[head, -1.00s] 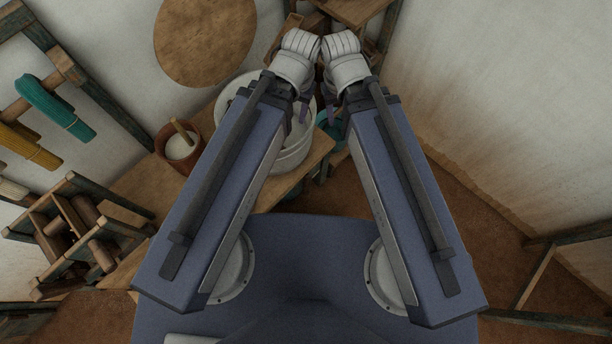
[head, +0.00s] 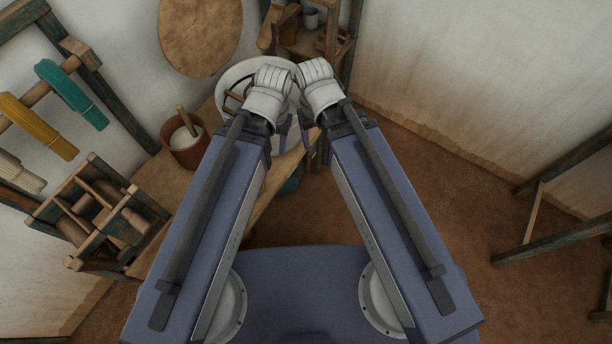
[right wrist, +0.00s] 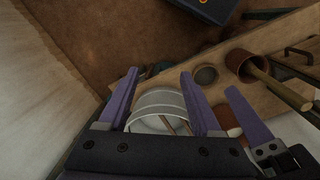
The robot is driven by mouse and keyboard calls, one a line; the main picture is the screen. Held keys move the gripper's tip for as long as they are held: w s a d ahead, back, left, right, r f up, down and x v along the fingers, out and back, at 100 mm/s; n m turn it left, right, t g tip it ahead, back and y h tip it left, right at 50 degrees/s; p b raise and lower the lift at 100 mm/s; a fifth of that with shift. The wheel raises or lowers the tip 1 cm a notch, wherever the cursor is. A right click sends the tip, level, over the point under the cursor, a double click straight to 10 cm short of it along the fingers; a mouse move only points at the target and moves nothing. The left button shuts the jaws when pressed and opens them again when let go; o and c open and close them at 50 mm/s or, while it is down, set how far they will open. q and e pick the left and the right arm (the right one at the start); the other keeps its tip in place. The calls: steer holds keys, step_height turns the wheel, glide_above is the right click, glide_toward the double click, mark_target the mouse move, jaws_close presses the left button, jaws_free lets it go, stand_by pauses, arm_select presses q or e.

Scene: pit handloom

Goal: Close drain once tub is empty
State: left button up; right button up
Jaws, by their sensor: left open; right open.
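A white round tub (head: 232,76) stands on the wooden bench in the head view, partly hidden behind my arms. Dark bars show inside its rim. The tub (right wrist: 158,106) also shows in the right wrist view, beyond and between my right fingers. My right gripper (right wrist: 160,73) appears empty. I cannot make out the drain or whether liquid is in the tub.
A brown pot (head: 184,142) with a stick stands left of the tub on the bench (head: 262,206). A teal bucket (head: 290,183) is mostly hidden below the bench edge. A wooden rack (head: 105,215) stands left; a shelf (head: 337,45) stands behind.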

steer(key=w+f+y+b, duration=0.1)
steer(key=w+f+b, duration=0.2)
steer(key=f+b, duration=0.65)
steer(key=w+f+n+y+b, duration=0.1)
steer(key=w+f+b, duration=0.3)
steer(key=f+b, duration=0.55)
steer(key=w+f+y+b, duration=0.1)
steer(key=w+f+b, duration=0.2)
steer(key=f+b, duration=0.6)
steer(key=n+t+y+b, duration=0.1)
steer(key=t+y+b, duration=0.1)
steer(key=b, duration=2.1)
glide_above(310, 166)
steer(key=s+d, duration=0.2)
step_height(310, 166, down, 24)
steer(key=shift+w+d+f+t+b, duration=0.1)
steer(key=shift+w+d+t+b, duration=0.1)
steer(key=shift+w+t+b, duration=0.2)
steer(key=b+x, duration=0.7)
steer(key=shift+w+a+f, duration=0.1)
steer(key=shift+a+f, duration=0.2)
steer(key=shift+c, duration=0.3)
jaws_close()
